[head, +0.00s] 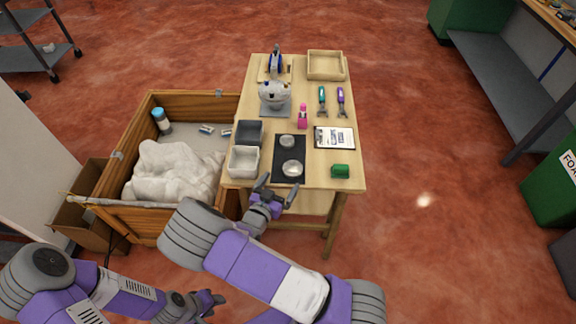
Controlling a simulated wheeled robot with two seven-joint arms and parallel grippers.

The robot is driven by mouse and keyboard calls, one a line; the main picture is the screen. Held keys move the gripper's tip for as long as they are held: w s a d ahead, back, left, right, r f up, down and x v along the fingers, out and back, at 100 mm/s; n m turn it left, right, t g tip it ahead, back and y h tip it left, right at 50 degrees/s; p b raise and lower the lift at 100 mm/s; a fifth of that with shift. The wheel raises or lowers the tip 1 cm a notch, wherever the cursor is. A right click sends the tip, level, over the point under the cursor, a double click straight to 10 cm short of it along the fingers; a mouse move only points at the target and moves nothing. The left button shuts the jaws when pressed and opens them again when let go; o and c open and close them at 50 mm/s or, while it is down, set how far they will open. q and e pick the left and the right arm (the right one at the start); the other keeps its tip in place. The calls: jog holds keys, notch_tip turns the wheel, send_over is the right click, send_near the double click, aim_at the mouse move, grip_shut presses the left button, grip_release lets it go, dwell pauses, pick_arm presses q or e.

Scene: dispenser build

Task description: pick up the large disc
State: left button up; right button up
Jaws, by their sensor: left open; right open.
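The large disc (292,168), pale and round, lies on the front part of a black mat (280,152) on the wooden table. A smaller grey disc (287,141) lies behind it on the same mat. My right gripper (277,187) is open and empty at the table's front edge, just in front of the large disc, with its fingers spread apart. I cannot tell its height above the table. My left gripper (213,299) is open and low in front of the table, away from the discs.
A pink bottle (302,117) stands behind. A wooden crate (150,222) with white cloth adjoins the table's left side.

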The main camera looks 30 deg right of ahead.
aim_at(291, 172)
jog(key=shift+w+d+b, duration=0.1)
jog(key=shift+d+b, duration=0.2)
jog(key=shift+d, duration=0.6)
jog(key=b+x, duration=0.1)
jog(key=x, duration=0.2)
jog(key=shift+w+d+f, duration=0.25)
jog(key=shift+d, duration=0.05)
jog(key=shift+w+d, duration=0.25)
jog(key=shift+d, duration=0.15)
pick_arm(q)
jog(key=shift+s+f, duration=0.3)
jog(key=shift+f, duration=0.65)
pick_arm(e)
jog(key=shift+r, duration=0.1)
jog(key=c, duration=1.5)
